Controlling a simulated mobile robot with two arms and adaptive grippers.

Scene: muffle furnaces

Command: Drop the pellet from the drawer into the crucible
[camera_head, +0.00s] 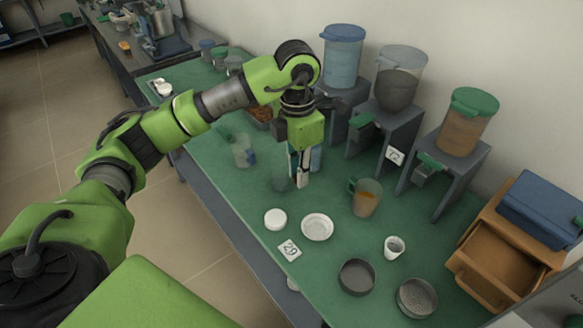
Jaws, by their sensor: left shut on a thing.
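My left gripper (300,178) points down above the green table, near its middle. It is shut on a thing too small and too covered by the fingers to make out. An open wooden drawer (490,262) juts from a wooden cabinet at the right; its visible floor looks bare. A small white cup (394,248), which looks like the crucible, stands upright left of the drawer and well to the right of my gripper. I cannot see the pellet clearly. My right gripper is out of view.
A glass mug with amber liquid (366,198) stands right of my gripper. A white dish (317,228), a white lid (275,219), a "29" card (290,250) and two round pans (357,276) lie near the front. Dispensers on grey stands (384,132) line the wall.

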